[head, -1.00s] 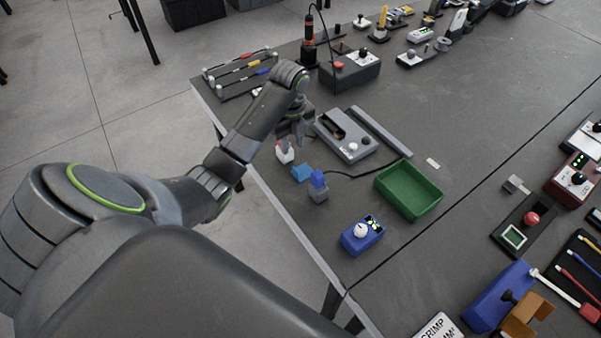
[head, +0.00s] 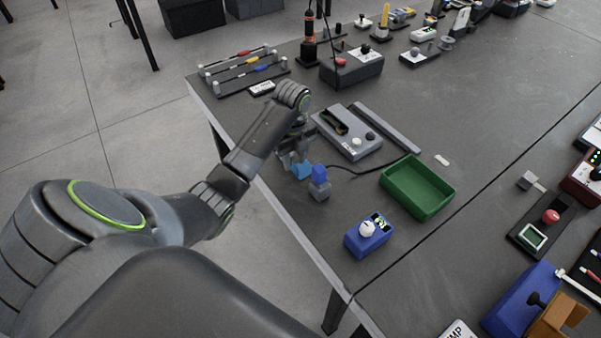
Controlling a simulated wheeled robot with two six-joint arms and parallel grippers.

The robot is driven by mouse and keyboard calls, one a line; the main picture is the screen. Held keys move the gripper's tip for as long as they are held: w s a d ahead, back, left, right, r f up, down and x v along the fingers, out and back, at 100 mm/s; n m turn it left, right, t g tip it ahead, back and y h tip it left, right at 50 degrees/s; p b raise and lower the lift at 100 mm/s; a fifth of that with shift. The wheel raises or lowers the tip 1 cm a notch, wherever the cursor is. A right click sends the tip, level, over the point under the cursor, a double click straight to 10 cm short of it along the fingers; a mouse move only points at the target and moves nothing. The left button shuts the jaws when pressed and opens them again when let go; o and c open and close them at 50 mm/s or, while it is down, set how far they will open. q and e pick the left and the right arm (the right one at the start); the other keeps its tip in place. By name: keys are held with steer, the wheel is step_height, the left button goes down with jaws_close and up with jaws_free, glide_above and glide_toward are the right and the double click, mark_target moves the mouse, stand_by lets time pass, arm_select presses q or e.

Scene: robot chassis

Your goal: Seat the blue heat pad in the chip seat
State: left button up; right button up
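My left gripper (head: 292,158) points down at the table's near left edge, just behind a light blue block (head: 301,171). Whether they touch, and whether its fingers are open, is too small to tell. A darker blue piece (head: 319,174) sits on a grey block (head: 319,191) just right of the light blue one. I cannot tell which of these is the heat pad. A green square in a pale frame (head: 532,237) lies on a black base at the right, possibly the chip seat. My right gripper is not in view.
A grey device (head: 349,140) stands behind the blocks. A green tray (head: 417,187) is to their right, with a black cable running toward it.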

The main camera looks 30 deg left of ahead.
mark_target(294, 164)
arm_select(q)
step_height(294, 164, down, 2)
jaws_close()
steer(key=shift+r, duration=0.15)
stand_by(0.3)
steer(key=shift+r, duration=0.6)
step_height(294, 164, up, 8)
steer(key=p, duration=0.5)
steer(key=shift+f+p, duration=0.2)
steer(key=shift+p, duration=0.15)
steer(key=shift+r+p, duration=0.5)
steer(key=shift+p, duration=0.05)
